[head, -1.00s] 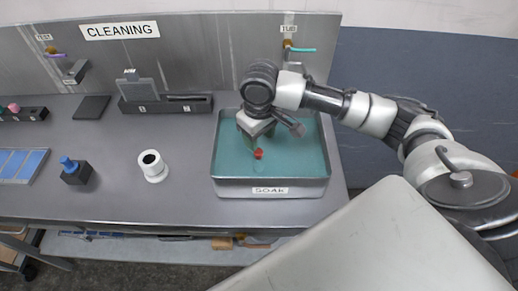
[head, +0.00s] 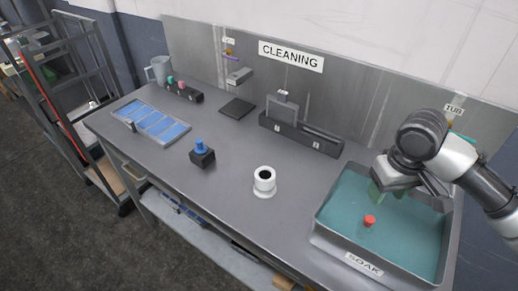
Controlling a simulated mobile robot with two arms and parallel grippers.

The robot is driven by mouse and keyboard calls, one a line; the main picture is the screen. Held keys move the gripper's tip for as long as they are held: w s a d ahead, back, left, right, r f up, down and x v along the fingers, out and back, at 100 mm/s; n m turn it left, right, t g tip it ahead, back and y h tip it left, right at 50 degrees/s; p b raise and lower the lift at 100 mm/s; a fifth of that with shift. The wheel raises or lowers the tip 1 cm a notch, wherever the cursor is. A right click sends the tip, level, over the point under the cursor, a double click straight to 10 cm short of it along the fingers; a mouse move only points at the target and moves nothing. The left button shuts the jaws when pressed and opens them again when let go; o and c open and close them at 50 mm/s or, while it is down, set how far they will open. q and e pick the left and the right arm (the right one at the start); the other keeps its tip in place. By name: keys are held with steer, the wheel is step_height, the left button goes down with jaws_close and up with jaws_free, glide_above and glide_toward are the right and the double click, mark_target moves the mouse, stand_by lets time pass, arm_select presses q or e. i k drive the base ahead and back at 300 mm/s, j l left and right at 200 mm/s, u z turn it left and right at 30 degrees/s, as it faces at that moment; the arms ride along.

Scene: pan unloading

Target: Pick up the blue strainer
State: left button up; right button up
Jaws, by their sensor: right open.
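A small blue piece (head: 201,146), which may be the blue strainer, stands upright in a dark square block (head: 203,159) on the bench, left of centre. Its exact shape is too small to tell. My right gripper (head: 406,190) is open over the soak tray (head: 327,243) at the right, well away from the blue piece. A small red piece (head: 369,220) is in the tray below and left of the gripper, apart from it. My left gripper is not in view.
A white cup-like holder (head: 264,184) stands between the dark block and the tray. A dark rack (head: 300,135) is behind it. A blue-panelled tray (head: 152,122) lies at the left. A shelf cart (head: 75,100) stands beyond the bench's left end.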

mark_target(201, 150)
steer(key=i+j+z, duration=0.1)
steer(key=j, duration=0.4)
steer(key=i+j+z, duration=0.1)
steer(key=j, duration=0.45)
steer(key=i+j+z, duration=0.1)
steer(key=j, duration=0.45)
steer(key=i+j+z, duration=0.1)
steer(key=j, duration=0.45)
steer(key=i+j+z, duration=0.1)
steer(key=j, duration=0.5)
steer(key=i+l, duration=0.05)
steer(key=i, duration=0.05)
